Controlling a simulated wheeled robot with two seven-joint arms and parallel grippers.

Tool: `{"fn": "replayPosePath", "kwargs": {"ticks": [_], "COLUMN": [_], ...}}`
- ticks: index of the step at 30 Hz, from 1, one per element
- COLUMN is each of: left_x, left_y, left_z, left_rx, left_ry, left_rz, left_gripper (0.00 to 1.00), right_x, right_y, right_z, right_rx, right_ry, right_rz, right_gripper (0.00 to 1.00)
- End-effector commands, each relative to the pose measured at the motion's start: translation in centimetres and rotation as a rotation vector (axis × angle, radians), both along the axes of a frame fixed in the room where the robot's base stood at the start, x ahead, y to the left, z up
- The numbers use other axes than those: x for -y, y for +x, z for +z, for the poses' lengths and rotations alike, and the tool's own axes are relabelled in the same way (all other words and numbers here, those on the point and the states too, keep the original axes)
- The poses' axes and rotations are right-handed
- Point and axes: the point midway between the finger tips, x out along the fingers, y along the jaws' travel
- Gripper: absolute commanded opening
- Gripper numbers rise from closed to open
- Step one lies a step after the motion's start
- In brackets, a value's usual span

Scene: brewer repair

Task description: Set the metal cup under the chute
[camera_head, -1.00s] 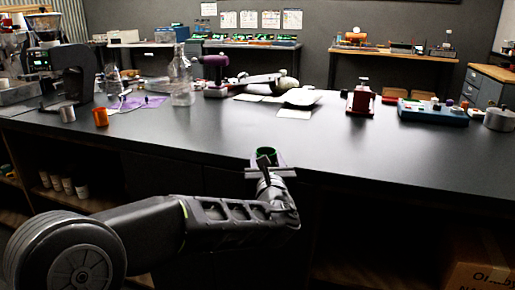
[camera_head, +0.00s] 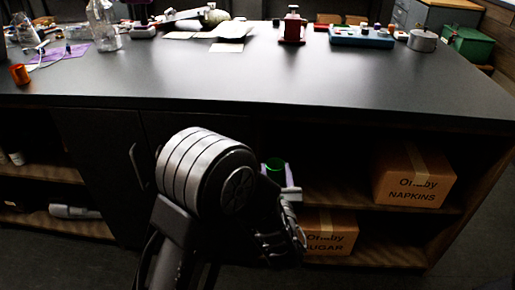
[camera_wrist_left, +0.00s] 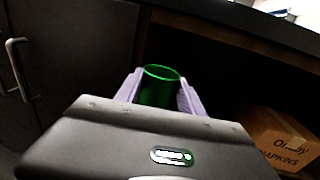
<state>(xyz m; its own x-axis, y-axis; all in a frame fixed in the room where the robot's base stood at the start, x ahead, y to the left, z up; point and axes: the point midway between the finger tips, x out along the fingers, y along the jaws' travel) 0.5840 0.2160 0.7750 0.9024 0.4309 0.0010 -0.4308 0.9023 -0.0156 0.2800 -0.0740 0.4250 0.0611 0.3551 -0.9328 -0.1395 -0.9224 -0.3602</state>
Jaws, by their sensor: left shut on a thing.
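My left gripper (camera_head: 282,182) is shut on a shiny green cup (camera_head: 275,170). In the head view the cup shows in front of the counter's open shelves, below the tabletop edge, partly hidden by my arm. In the left wrist view the same cup (camera_wrist_left: 160,87) stands between the two pale lilac fingers (camera_wrist_left: 158,98), its rim showing and its lower part hidden by the gripper body. An orange metallic cup (camera_head: 20,74) stands at the far left of the counter. The chute cannot be made out. My right gripper is not in view.
The dark counter (camera_head: 250,85) is clear along its middle and front. A glass flask (camera_head: 103,28), a red device (camera_head: 292,28), a blue box (camera_head: 360,37) and a round metal pot (camera_head: 422,41) stand farther back. Cardboard boxes (camera_head: 413,176) sit on shelves below.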

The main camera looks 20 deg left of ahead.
Motion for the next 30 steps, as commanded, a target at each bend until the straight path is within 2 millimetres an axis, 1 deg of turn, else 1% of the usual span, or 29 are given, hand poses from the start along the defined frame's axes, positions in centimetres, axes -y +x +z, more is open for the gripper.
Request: {"fn": "replayPosePath", "kwargs": {"ticks": [1, 3, 8, 10, 12, 15, 17, 21, 24, 27, 30], "left_x": [1.4, 2.2, 2.7, 2.8, 2.7, 2.4, 2.4, 2.0, 1.8, 1.8, 1.7], "left_y": [-0.3, -0.9, -2.7, -3.9, -5.2, -6.9, -7.6, -8.9, -9.6, -10.0, -10.2], "left_z": [-0.4, -1.2, -2.7, -3.0, -2.7, -1.5, -0.5, 2.6, 4.8, 6.0, 6.3], "left_rx": [-0.003, -0.003, -0.001, -0.002, 0.0, 0.001, 0.007, 0.007, 0.006, 0.003, 0.001], "left_ry": [0.012, 0.015, 0.008, 0.006, 0.003, -0.001, 0.003, 0.0, -0.002, -0.002, -0.002], "left_rz": [-0.021, -0.014, 0.066, 0.119, 0.183, 0.269, 0.302, 0.382, 0.421, 0.444, 0.454], "left_gripper": [0.0, 0.0, 0.0, 0.0, 0.0, 0.0, 0.0, 0.0, 0.0, 0.0, 0.0], "right_x": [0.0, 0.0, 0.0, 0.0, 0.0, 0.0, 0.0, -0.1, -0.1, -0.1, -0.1], "right_y": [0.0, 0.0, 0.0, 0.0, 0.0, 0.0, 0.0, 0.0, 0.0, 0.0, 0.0], "right_z": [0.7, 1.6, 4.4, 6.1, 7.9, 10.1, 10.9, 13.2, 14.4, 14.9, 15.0], "right_rx": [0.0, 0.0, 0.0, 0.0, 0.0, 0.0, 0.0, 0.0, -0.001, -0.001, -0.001], "right_ry": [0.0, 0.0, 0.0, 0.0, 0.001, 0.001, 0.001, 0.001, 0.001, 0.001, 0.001], "right_rz": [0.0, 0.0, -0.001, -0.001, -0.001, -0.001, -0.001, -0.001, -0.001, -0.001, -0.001], "right_gripper": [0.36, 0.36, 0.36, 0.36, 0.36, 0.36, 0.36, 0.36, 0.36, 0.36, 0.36]}}
